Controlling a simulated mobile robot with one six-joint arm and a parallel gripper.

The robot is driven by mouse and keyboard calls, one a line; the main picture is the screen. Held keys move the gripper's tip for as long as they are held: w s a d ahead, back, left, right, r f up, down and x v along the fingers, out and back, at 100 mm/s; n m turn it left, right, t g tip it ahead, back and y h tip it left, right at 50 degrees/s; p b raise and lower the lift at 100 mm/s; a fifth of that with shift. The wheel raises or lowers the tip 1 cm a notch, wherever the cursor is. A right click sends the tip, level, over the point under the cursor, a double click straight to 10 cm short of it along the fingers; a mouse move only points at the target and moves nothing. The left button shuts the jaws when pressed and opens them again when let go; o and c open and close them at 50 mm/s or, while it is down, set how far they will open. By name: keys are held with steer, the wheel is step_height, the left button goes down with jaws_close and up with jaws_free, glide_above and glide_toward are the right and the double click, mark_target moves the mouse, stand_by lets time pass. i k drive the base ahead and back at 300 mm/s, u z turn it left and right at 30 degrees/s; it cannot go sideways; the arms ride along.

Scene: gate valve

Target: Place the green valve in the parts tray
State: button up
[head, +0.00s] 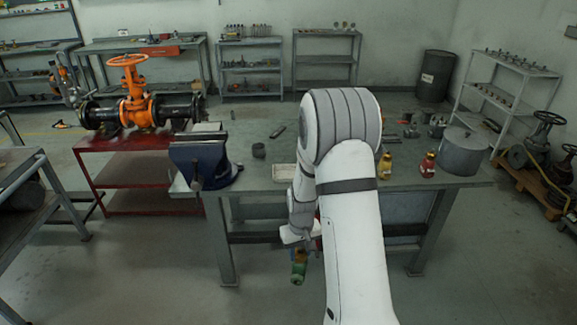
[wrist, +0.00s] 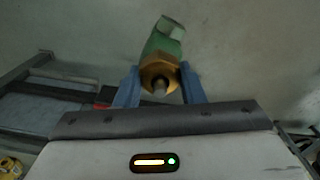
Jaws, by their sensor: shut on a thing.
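The green valve (wrist: 163,40) has a green body and a brass hex fitting, and it sits between the two blue fingers of my gripper (wrist: 159,84) in the wrist view. My gripper is shut on it at the brass part. In the head view the green valve (head: 298,271) hangs low below my arm, in front of the workbench and below its top. A pale, shallow tray (head: 282,172), which looks like the parts tray, lies on the bench top. Its right side is hidden behind my arm, and I cannot see what is inside.
The workbench (head: 260,135) carries a blue vise (head: 205,162) left of the tray, and yellow (head: 385,166) and red (head: 428,165) small valves and a grey pot (head: 462,152) at right. An orange gate valve (head: 135,95) stands on a red stand. The floor before the bench is clear.

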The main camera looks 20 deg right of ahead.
mark_target(290, 174)
steer(key=i, duration=0.95)
